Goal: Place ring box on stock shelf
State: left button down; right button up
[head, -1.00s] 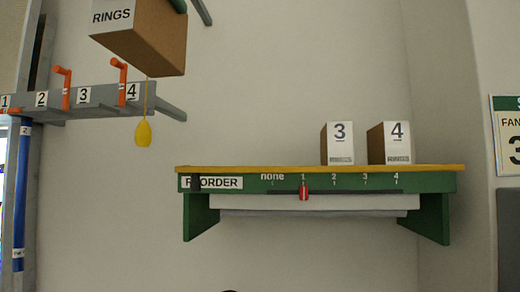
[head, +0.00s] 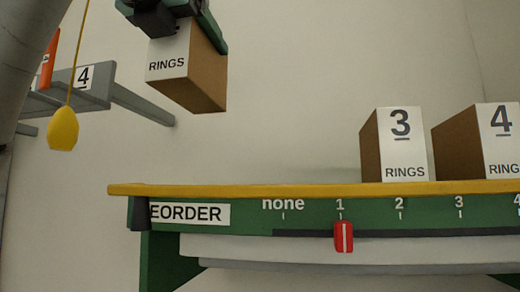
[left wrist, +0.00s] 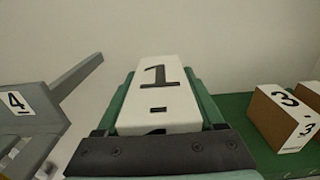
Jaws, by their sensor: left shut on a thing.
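A brown ring box (head: 203,78) with a white RINGS label is in the upper middle of the head view. My left gripper (head: 205,28) is shut on it, its green fingers on the box's sides. In the left wrist view the box (left wrist: 160,105) shows a white face marked 1 between the fingers. The green stock shelf (head: 270,190) has a yellow front edge; its top also shows in the left wrist view (left wrist: 240,108). The held box is above the shelf's left part, with a gap below it. My right gripper is not in view.
Ring boxes 3 (head: 403,145) and 4 (head: 505,135) stand on the shelf's right part; its left part looks clear. A red slider (head: 344,237) sits under the 1 mark. A grey rack (head: 140,102) and a hanging yellow float (head: 63,130) are at left.

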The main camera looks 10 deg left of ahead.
pick_arm(q)
jog(key=w+d+f, duration=0.2)
jog(key=w+f, duration=0.1)
jog(key=w+d+f, duration=0.2)
jog(key=d+f, duration=0.1)
jog(key=f, duration=0.1)
jog(key=w+d+f, duration=0.2)
jog(key=w+f, duration=0.1)
jog(key=f, duration=0.1)
jog(key=shift+w+d, duration=0.2)
jog(key=shift+w, duration=0.15)
jog(key=shift+a+f, duration=0.1)
jog(key=shift+f, duration=0.3)
jog(key=shift+f, duration=0.15)
grip_release()
